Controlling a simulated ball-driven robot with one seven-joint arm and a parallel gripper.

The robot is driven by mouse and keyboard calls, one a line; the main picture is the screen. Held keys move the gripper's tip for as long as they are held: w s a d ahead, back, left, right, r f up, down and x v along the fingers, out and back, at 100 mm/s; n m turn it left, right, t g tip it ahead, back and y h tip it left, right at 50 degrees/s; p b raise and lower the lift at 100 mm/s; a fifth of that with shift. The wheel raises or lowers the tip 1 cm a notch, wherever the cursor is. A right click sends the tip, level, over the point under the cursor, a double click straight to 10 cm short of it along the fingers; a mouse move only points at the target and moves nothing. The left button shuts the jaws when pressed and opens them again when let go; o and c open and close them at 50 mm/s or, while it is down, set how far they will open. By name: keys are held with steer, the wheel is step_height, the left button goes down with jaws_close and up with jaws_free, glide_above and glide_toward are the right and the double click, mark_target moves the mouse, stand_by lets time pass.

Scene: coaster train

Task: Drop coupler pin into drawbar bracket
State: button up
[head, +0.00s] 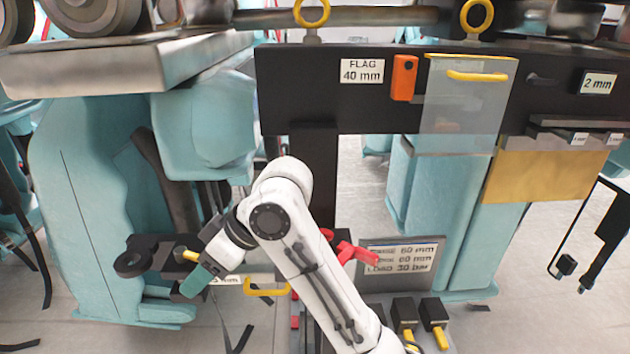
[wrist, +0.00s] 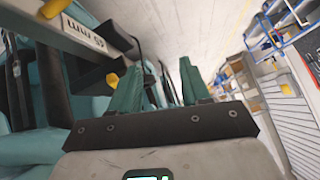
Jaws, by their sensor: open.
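A black bracket (head: 134,262) with a round eye at its left end sits at the lower left in the head view; it looks like the drawbar bracket. A yellow-ended piece (head: 187,255) shows at its right end, close to my gripper (head: 197,270). I cannot tell whether this piece is the coupler pin. In the wrist view my gripper (wrist: 158,82) has its two teal fingers apart, with no object clearly held between them. A yellow knob (wrist: 112,79) on a black part shows just left of the left finger. The bracket's eye looks empty.
A yellow handle (head: 267,292) and teal bogie parts (head: 75,210) lie close around my gripper. A red lever (head: 352,250) and two black blocks with yellow ends (head: 419,318) are to the right. A black beam (head: 385,105) crosses above. Dark straps lie on the floor.

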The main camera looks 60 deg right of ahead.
steer(key=d+r+n+g+h, duration=0.2)
steer(key=d+r+n, duration=0.1)
steer(key=d+r, duration=0.5)
steer(key=s+d+r+g+h, duration=0.4)
steer(key=s+d, duration=0.6)
step_height(320, 180, down, 11)
steer(key=shift+r, duration=0.15)
steer(key=shift+c, duration=0.5)
jaws_close()
